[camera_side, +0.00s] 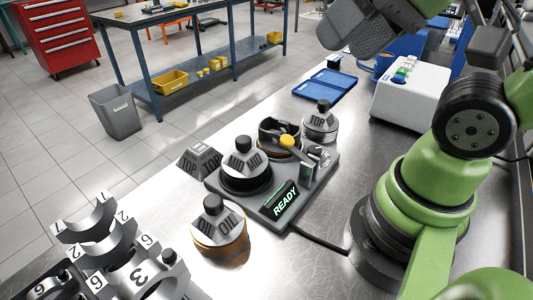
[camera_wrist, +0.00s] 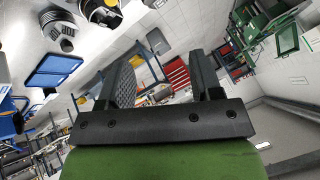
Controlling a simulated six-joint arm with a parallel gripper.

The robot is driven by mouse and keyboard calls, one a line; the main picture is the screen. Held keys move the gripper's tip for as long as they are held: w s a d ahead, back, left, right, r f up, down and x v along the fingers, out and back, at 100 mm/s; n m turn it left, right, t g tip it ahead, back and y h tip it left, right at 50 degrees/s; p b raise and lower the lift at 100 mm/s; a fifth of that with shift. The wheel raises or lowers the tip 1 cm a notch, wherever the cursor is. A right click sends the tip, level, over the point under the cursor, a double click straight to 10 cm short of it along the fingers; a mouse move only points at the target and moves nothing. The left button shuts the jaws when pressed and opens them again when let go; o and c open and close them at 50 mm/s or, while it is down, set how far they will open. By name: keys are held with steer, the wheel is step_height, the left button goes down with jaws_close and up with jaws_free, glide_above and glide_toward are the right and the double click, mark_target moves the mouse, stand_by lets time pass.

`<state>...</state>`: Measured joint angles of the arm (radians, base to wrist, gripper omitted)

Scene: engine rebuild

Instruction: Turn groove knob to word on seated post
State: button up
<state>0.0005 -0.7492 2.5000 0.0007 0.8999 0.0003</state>
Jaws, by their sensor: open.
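A dark fixture (camera_side: 228,190) with a lit READY panel (camera_side: 283,202) stands on the metal bench. A grey piece marked MID (camera_side: 243,162) sits upright on its left seat. A dark clamp ring (camera_side: 277,133) with a yellow-knobbed lever (camera_side: 287,142) is behind it. A small dial (camera_side: 319,156) with white lettering is at the fixture's right; its setting is too small to read. Pieces marked OIL (camera_side: 219,222) and TOP (camera_side: 320,122) stand off the fixture. My gripper (camera_wrist: 162,80) is open and empty, high above the bench, tilted away from the fixture.
A grey block marked TOP (camera_side: 199,161) is left of the fixture. Numbered bearing caps (camera_side: 105,240) fill the near left corner. A blue tray (camera_side: 326,85) and a white button box (camera_side: 411,90) stand behind. A cable (camera_side: 318,240) runs along the bench.

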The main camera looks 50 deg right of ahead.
steer(key=w+d+f+m+g, duration=0.2)
steer(key=w+d+f+m, duration=0.15)
steer(key=w+m, duration=0.2)
steer(key=m+g+y, duration=0.1)
steer(key=m+g, duration=0.1)
steer(key=m, duration=1.6)
glide_toward(315, 148)
steer(key=shift+n, duration=0.25)
steer(key=shift+x, duration=4.7)
steer(key=c, duration=0.9)
